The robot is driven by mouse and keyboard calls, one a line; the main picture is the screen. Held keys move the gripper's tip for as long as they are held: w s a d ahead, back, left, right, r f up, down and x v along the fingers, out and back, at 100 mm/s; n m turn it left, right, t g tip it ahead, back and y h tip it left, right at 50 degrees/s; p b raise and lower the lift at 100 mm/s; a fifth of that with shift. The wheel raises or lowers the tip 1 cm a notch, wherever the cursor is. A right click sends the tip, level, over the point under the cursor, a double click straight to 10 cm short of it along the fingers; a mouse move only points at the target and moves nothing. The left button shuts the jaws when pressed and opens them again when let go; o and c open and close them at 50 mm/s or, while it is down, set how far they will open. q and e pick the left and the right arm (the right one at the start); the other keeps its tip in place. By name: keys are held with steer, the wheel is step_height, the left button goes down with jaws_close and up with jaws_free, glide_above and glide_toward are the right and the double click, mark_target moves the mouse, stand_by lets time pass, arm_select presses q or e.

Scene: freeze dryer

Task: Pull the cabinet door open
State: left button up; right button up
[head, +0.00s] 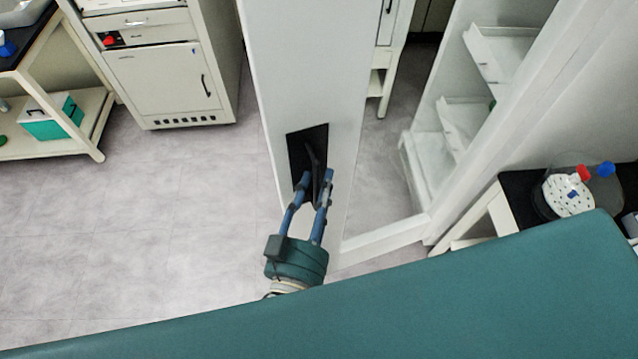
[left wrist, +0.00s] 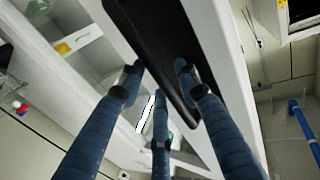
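The white cabinet door (head: 300,65) stands swung out, with a wide gap between it and the cabinet (head: 440,195) to its right. A black handle (head: 316,170) sits on a dark plate on the door. It also shows as a long dark bar in the left wrist view (left wrist: 160,40). My left gripper (head: 316,176) is at the handle, its blue fingers on either side of it and close against it. The fingers also show in the left wrist view (left wrist: 158,75). Exact finger contact is partly hidden. My right gripper is not in view.
Inside the cabinet are white shelves or trays (head: 465,120). A white drawer unit (head: 165,75) and a shelf with a green box (head: 52,118) stand left. The floor (head: 170,200) left of the door is clear.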

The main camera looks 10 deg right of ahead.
arm_select(q)
steer(key=v, duration=1.2)
